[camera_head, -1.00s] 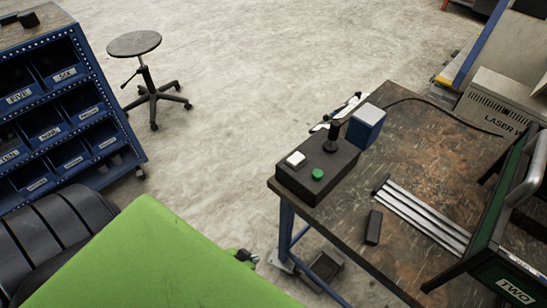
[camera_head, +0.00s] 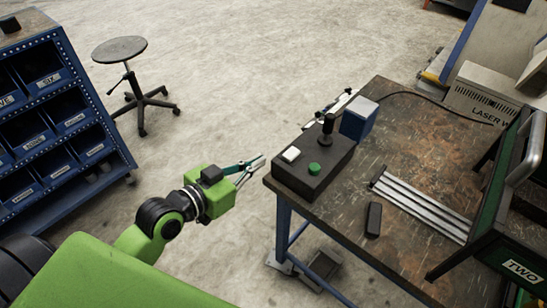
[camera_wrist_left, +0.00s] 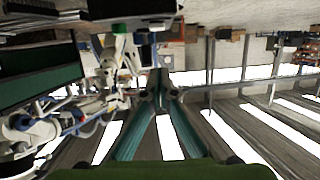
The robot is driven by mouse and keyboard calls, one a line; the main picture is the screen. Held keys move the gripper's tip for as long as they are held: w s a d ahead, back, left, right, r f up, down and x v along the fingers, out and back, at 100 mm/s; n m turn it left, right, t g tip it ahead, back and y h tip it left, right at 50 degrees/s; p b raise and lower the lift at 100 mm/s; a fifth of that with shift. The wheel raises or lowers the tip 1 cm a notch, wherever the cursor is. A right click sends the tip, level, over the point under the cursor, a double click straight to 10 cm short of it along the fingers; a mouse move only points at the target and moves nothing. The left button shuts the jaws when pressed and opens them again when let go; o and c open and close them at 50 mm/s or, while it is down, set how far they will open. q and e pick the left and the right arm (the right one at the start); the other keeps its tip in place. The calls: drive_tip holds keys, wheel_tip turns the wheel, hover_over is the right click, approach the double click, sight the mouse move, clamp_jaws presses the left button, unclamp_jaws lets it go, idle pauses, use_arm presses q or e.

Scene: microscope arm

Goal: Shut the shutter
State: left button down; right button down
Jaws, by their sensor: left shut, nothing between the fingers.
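A black control box (camera_head: 296,184) sits on the near left corner of the worn table. It carries a white button (camera_head: 290,154), a green button (camera_head: 314,168) and a short black joystick (camera_head: 327,124). I cannot make out a shutter in either view. My left gripper (camera_head: 262,158) is just left of the box, past the table edge, with its teal fingers pointing towards the box. It is shut and empty, and looks apart from the box. In the left wrist view its fingers (camera_wrist_left: 160,78) meet at the tips. My right gripper is not in view.
The table (camera_head: 420,140) holds a blue-white block (camera_head: 359,119), a small black block (camera_head: 374,219), metal rails (camera_head: 425,208) and a green-black frame (camera_head: 500,215). A stool (camera_head: 119,50) and a blue bin rack (camera_head: 50,120) stand left. The floor between is clear.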

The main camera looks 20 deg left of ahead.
use_arm(q)
drive_tip(key=shift+s+d+r, duration=0.1)
drive_tip(key=shift+r, duration=0.2)
drive_tip(key=p, duration=0.2)
hover_over(281, 165)
wheel_tip(281, 165, down, 2)
drive_tip(key=shift+d+f, duration=0.1)
drive_tip(key=shift+d, duration=0.05)
wheel_tip(281, 165, down, 3)
drive_tip(key=shift+f, duration=0.65)
